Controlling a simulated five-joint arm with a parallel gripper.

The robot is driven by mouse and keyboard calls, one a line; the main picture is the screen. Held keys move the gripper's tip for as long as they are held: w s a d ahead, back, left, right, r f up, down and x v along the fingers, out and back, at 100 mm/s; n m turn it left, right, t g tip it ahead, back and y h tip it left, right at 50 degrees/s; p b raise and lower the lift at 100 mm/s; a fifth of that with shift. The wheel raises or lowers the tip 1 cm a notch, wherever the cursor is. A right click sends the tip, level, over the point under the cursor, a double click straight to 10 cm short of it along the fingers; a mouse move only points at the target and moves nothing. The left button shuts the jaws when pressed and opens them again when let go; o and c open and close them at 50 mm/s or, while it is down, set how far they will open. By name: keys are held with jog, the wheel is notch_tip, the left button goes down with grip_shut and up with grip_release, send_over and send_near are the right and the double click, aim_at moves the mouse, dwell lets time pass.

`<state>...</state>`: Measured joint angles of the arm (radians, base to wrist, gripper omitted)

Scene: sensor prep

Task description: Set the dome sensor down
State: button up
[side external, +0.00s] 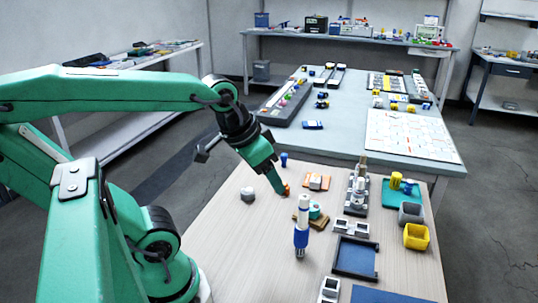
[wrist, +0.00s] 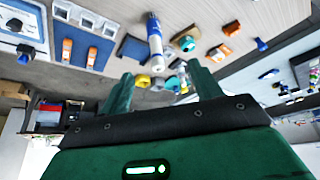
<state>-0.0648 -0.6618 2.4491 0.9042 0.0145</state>
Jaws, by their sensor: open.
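A small pale grey rounded piece (side external: 248,194), which looks like the dome sensor, rests on the wooden table in the side external view, left of my gripper (side external: 281,190). I cannot pick it out with certainty in the wrist view. My gripper points down and right over the table, with a small orange spot at its tip that I cannot make out. In the wrist view the green fingers of my gripper (wrist: 162,84) stand apart with nothing held between them.
A white and blue bottle-like cylinder (side external: 301,226) stands close in front of my gripper, beside a teal round piece (side external: 316,211). An orange pad (side external: 316,183), a dark blue tray (side external: 357,258) and a yellow bin (side external: 416,237) lie right. The table's left front is clear.

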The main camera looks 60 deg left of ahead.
jog(key=shift+s+d+m, duration=0.3)
jog(key=shift+s+d, duration=0.45)
jog(key=shift+d, duration=0.05)
